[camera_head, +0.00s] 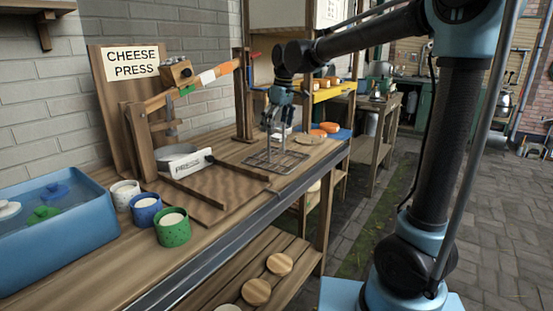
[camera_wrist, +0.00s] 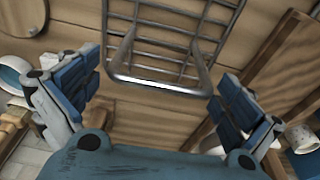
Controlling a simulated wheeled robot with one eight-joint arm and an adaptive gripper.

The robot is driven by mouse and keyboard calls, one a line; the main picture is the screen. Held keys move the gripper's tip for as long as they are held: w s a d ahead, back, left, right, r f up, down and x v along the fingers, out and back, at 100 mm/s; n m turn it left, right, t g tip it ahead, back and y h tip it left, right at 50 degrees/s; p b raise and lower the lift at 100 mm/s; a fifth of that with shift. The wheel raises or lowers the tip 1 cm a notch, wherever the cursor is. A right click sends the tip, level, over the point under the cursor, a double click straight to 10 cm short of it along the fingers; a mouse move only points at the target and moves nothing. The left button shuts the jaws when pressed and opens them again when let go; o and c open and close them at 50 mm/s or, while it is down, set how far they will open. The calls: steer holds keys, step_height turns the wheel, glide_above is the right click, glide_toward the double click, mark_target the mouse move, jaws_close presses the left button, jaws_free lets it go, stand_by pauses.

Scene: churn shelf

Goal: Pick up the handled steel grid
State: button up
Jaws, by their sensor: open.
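The handled steel grid (camera_head: 280,161) lies on the wooden bench in the head view, towards its far end. Its upright handle rises from it under my gripper (camera_head: 277,108). In the wrist view the grid's bars (camera_wrist: 180,22) show at the top, and its U-shaped handle bar (camera_wrist: 160,88) crosses the space between the fingers. My gripper (camera_wrist: 158,95) is open, with one blue finger on each side of the handle. A gap shows between each finger and the handle's sides.
A wooden cheese press (camera_head: 150,130) stands left of the grid. White, blue and green cups (camera_head: 172,228) and a blue tub (camera_head: 60,230) are at the near left. A round board (camera_head: 308,139) and orange items (camera_head: 329,127) lie beyond the grid.

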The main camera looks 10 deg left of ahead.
steer(key=shift+a+f, duration=0.1)
steer(key=shift+f, duration=0.45)
steer(key=c, duration=1.8)
steer(key=shift+c, duration=0.2)
steer(key=shift+r, duration=0.15)
